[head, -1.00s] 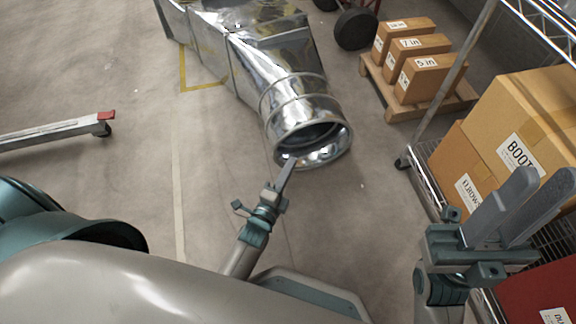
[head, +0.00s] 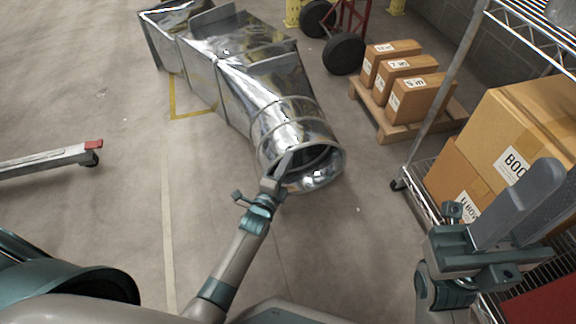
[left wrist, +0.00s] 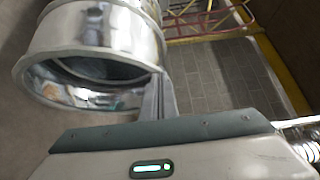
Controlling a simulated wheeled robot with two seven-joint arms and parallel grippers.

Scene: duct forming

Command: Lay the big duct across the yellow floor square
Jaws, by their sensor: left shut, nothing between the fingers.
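The big duct (head: 262,85) is shiny metal and lies on the floor. Its round open end faces me and its square end is at the upper left. The yellow floor square (head: 195,112) shows only as a corner line beside the duct's left edge; the duct hides the rest. My left gripper (head: 286,162) is shut and empty at the near rim of the round end. In the left wrist view its fingers overlap the rim of the duct (left wrist: 95,30); contact is unclear. My right gripper (head: 530,205) is raised at the right, fingers apart, away from the duct.
A wheeled rack (head: 432,192) with cartons (head: 520,135) stands at the right. A pallet (head: 400,128) with small boxes (head: 418,97) and a red hand truck (head: 345,45) are beyond. A grey beam on a caster (head: 50,158) is at the left. Floor between it and the duct is clear.

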